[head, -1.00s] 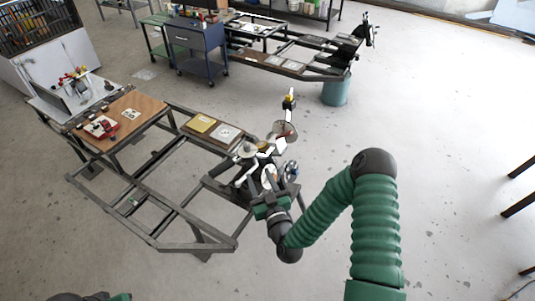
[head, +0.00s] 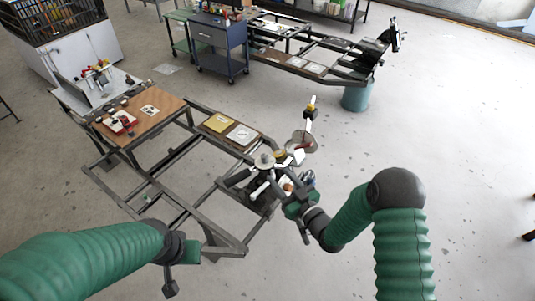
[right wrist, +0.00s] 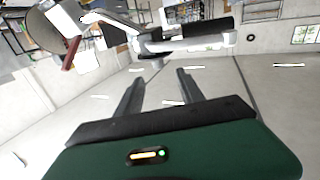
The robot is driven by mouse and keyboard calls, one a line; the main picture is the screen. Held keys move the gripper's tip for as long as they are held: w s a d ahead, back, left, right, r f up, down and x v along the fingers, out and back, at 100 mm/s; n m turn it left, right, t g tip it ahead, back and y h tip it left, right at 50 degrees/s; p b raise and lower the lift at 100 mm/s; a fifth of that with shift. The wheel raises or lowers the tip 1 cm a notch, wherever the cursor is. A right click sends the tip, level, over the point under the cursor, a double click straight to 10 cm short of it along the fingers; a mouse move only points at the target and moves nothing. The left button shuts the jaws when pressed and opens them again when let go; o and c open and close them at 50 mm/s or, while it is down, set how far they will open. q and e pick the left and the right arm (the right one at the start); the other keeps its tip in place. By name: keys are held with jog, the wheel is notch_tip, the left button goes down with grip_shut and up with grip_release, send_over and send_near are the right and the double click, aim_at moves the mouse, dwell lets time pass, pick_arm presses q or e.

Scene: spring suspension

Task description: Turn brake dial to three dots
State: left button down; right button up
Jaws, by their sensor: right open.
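The spring suspension assembly (head: 268,186) stands at the right end of the dark metal frame, with white and dark arms and a round brownish disc (head: 303,142). I cannot make out the brake dial or its dots. My right gripper (head: 300,210) is beside the assembly's near right side. In the right wrist view its two fingers (right wrist: 158,90) are apart and nothing shows between them. A white and dark bar (right wrist: 185,42) and the disc (right wrist: 53,25) show beyond them. My left gripper (head: 172,285) is low at the left, apart from the assembly; its fingertips are unclear.
The frame (head: 150,212) carries a wooden board (head: 150,120) with a red item, plus yellow and white plates (head: 218,123).

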aim_at(267, 159)
jog(key=p+x, duration=0.1)
jog(key=x, duration=0.5)
jog(key=p+x, duration=0.1)
jog(key=x, duration=0.2)
jog(key=shift+w+p, duration=0.35)
jog(key=shift+w, duration=0.15)
jog(key=shift+w+a, duration=0.15)
jog(key=shift+w, duration=0.15)
jog(key=shift+f, duration=0.1)
jog(key=shift+a, duration=0.1)
jog(key=shift+c, duration=0.9)
grip_shut()
